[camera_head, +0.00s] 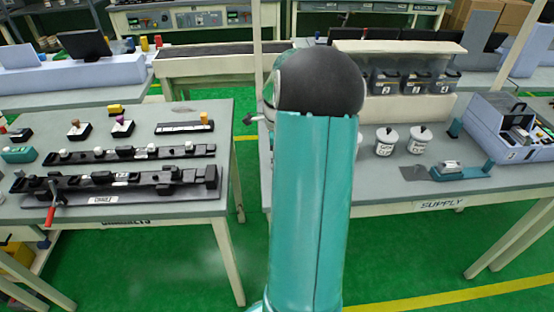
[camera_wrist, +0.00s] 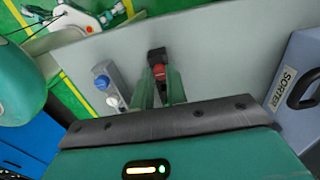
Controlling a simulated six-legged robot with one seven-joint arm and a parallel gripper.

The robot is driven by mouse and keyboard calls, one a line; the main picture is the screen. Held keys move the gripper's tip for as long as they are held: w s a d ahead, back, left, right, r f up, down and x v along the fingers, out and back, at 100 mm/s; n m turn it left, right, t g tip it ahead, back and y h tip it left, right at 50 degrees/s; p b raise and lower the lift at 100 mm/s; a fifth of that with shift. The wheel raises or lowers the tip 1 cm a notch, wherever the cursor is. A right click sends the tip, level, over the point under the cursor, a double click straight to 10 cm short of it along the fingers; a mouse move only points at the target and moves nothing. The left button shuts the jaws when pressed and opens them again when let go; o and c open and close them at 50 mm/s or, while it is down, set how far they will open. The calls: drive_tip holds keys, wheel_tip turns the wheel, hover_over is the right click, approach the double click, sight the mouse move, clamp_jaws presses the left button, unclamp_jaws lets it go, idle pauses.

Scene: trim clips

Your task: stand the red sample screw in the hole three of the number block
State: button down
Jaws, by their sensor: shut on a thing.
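In the wrist view my gripper (camera_wrist: 159,77) is shut on a small red piece (camera_wrist: 158,72), which I take to be the red sample screw. A black part (camera_wrist: 157,55) shows just beyond the fingertips; I cannot tell whether it belongs to the screw or to a stand under it. In the head view my teal arm hides the gripper and the screw. On the left table a long dark strip with a pale marked face (camera_head: 183,128) carries an orange peg at its right end. It may be the number block; its numbers are too small to read.
Beside my gripper is a grey-blue block with a blue knob (camera_wrist: 100,82). A blue box marked SORTER (camera_wrist: 297,72) stands at right. White pots (camera_head: 386,142) stand on the supply table.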

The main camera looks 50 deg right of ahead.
drive_tip(key=shift+r, duration=0.15)
drive_tip(key=shift+r, duration=2.4)
drive_tip(key=shift+s, duration=0.15)
